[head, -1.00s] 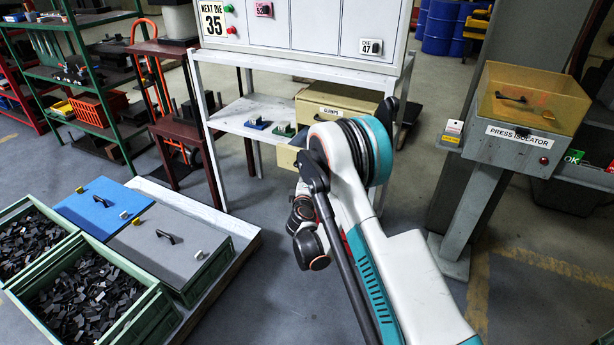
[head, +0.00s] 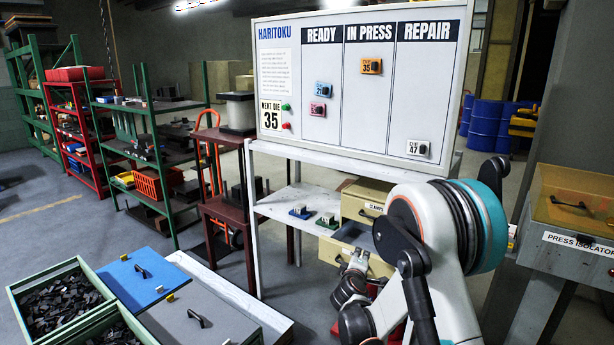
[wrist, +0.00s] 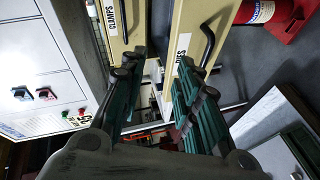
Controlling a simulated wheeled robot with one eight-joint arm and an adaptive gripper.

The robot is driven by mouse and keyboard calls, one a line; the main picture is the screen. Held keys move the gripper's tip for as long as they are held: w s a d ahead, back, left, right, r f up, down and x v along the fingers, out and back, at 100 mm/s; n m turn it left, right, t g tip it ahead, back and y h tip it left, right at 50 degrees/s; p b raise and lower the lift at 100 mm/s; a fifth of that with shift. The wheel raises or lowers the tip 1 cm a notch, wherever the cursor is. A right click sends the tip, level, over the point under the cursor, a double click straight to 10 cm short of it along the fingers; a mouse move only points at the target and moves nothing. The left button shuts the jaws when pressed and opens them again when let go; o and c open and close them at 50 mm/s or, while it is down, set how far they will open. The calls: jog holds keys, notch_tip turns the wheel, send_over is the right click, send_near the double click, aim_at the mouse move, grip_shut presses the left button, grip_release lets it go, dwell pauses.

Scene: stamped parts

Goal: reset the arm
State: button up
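My gripper shows in the wrist view (wrist: 158,100) with its two green-padded fingers spread apart and nothing between them. In the head view it is small and partly hidden by my white and teal arm, low in front of the drawer cabinet. The cabinet's CLAMPS drawer (head: 367,202) and the drawer below it (head: 350,250) are cream. In the wrist view the CLAMPS drawer (wrist: 121,30) and the drawer labelled as dies (wrist: 200,25) lie beyond the fingers. I cannot tell the exact gap between gripper and drawers.
A die board (head: 360,90) stands on a white bench (head: 275,208) holding a blue and a green block. A press isolator box (head: 575,215) with an amber cover is at right. Green bins of dark parts (head: 60,305) are at lower left. Open floor lies at far left.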

jog(key=s+d+r+m+g, duration=0.2)
jog(key=s+d+r+m, duration=0.1)
jog(key=s+r, duration=0.6)
jog(key=s+d+r+m+g, duration=0.2)
jog(key=s+d+r+m, duration=0.15)
jog(key=s+r, duration=0.55)
jog(key=s+a+f+m+g+y, duration=0.1)
jog(key=s+m+y, duration=0.1)
jog(key=s, duration=1.2)
jog(key=s+a+f+m+g+y, duration=0.1)
jog(key=s+a+m+g+y, duration=0.1)
jog(key=s, duration=1.2)
jog(key=shift+a+f+m, duration=0.3)
jog(key=shift+f+m, duration=0.1)
jog(key=shift+m, duration=0.25)
